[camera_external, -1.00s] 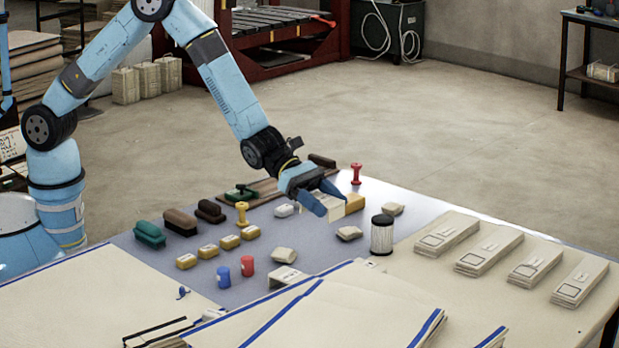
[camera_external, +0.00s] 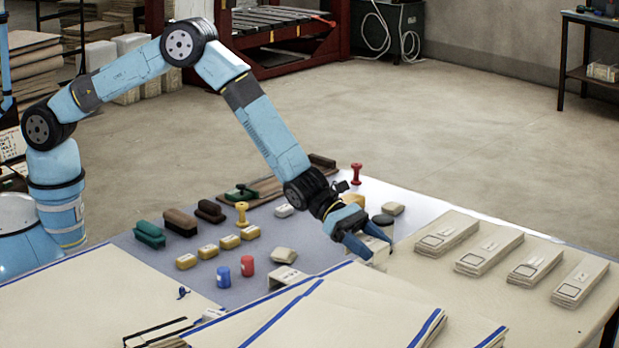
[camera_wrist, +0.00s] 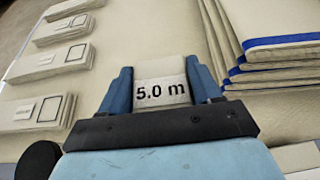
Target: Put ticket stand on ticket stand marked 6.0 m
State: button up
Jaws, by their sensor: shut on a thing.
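My gripper (camera_external: 372,250) is shut on a cream ticket stand (camera_wrist: 160,92) marked "5.0 m", seen between the blue fingers in the wrist view. In the external view the held stand (camera_external: 378,261) is mostly hidden by the fingers, near the back edge of the cloth sheets. Similar pale blocks, which may be ticket stands, rest on the grey mat: one (camera_external: 284,255) left of my gripper, one (camera_external: 286,277) near the sheets and one (camera_external: 392,209) behind my gripper. No "6.0 m" marking can be read in either view.
Several folded cloth stacks (camera_external: 447,232) with labels lie on the right; some show in the wrist view (camera_wrist: 50,110). Blue-edged sheets (camera_external: 330,305) lie in front. A dark-topped spool (camera_external: 383,219) stands behind my gripper. Yellow blocks (camera_external: 208,251) and red and blue cylinders are at left.

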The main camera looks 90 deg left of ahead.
jog(key=shift+f, duration=1.3)
jog(key=o, duration=1)
